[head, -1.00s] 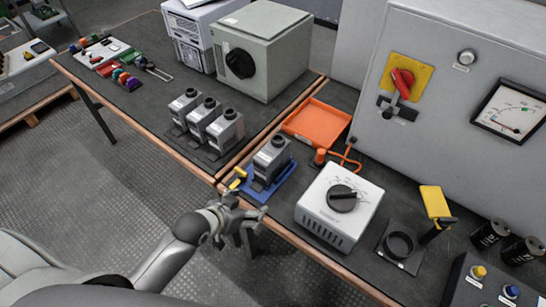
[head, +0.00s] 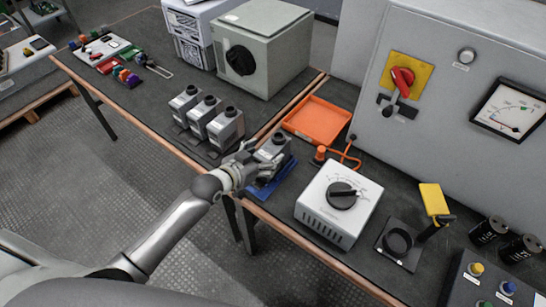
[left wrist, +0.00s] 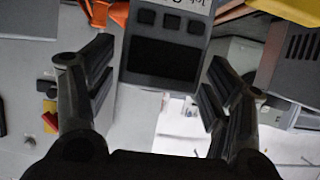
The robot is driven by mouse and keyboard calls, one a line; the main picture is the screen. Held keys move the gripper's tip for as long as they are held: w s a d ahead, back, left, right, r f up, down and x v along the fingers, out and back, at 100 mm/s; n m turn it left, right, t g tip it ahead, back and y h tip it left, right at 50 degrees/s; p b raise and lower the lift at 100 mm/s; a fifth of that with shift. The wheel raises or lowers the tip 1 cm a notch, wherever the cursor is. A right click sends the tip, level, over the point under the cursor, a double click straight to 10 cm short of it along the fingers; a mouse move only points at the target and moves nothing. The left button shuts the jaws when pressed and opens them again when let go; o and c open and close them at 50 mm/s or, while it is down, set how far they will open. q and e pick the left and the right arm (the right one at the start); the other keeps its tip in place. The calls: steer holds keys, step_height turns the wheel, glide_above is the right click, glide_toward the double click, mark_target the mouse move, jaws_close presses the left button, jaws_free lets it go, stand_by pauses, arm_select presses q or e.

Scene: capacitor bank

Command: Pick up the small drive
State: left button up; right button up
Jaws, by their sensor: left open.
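The small drive (head: 274,146), a grey box with a dark round top, stands on a blue stand (head: 270,188) near the table's front edge. My left gripper (head: 255,155) is at its front left side and hides part of it. In the left wrist view the drive (left wrist: 165,55) shows a dark panel and small square buttons. It lies ahead between the two open fingers of my left gripper (left wrist: 158,75), with a gap visible on the right. Whether either finger touches it is unclear. My right gripper is not in view.
Three similar grey drives (head: 208,120) stand left of it. An orange tray (head: 316,119) lies behind it. A large grey cabinet (head: 440,100) stands at the back right.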

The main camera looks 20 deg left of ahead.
mark_target(273, 149)
arm_select(q)
steer(key=shift+x, duration=2.3)
steer(key=shift+d, duration=0.1)
steer(key=shift+s, duration=0.1)
steer(key=c, duration=1.2)
steer(key=shift+r, duration=0.1)
steer(key=shift+c, duration=0.6)
steer(key=shift+r, duration=0.1)
